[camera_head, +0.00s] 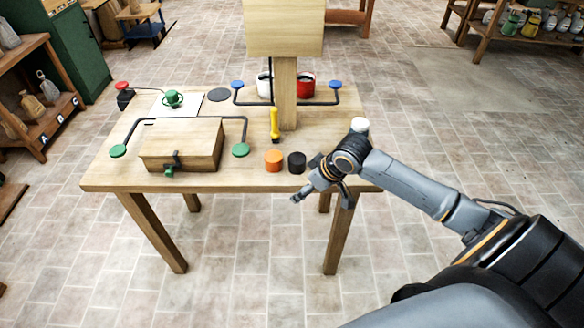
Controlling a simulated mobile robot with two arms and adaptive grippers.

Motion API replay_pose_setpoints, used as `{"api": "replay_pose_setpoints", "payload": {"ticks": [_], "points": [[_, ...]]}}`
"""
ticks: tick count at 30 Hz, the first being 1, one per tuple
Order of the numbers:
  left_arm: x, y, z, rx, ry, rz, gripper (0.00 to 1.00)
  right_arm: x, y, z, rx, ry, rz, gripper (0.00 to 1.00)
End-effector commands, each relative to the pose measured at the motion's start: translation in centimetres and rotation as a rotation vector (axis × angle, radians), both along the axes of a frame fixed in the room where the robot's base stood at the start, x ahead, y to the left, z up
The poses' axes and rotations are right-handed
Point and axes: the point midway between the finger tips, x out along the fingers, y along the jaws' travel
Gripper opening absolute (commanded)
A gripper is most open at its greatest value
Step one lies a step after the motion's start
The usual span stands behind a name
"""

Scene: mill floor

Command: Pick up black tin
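The black tin (297,163) is a short dark cylinder standing upright near the front right of the wooden table (110,181). An orange tin (273,161) stands close at its left. My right gripper (300,195) reaches in from the right, just right of and in front of the black tin in the picture, by the table's front edge. It points down and left. The fingers are small and dark, so I cannot tell whether they are apart. The black tin shows apart from the gripper. My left gripper is out of view.
A yellow-handled tool (274,124) stands behind the tins. A wooden box (180,147) with a green latch sits left, within a black bar with green knobs. A wooden post (286,95) carries a board. White and red pots (305,87) stand behind it.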

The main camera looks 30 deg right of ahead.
Motion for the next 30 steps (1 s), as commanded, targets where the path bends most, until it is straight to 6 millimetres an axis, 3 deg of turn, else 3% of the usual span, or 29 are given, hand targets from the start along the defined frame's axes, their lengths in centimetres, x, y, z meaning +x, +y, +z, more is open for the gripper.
{"api": "replay_pose_setpoints", "payload": {"ticks": [1, 6, 11, 14, 24, 30], "points": [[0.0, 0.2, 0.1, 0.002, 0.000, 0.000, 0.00, 1.0, -1.5, 1.5, -0.007, -0.012, -0.012, 0.79], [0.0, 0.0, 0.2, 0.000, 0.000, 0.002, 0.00, 3.5, -4.9, 6.2, 0.007, -0.049, -0.053, 0.79], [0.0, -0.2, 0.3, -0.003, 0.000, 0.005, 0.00, 4.6, -6.8, 8.7, 0.021, -0.068, -0.081, 0.79], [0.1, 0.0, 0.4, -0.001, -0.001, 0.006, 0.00, 5.2, -6.8, 8.3, 0.028, -0.070, -0.088, 0.79], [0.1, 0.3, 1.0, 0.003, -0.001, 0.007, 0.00, 8.5, -6.0, 3.1, 0.028, -0.071, -0.087, 0.79], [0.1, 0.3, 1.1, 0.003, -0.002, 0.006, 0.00, 9.3, -5.7, 1.8, 0.025, -0.070, -0.085, 0.79]]}}
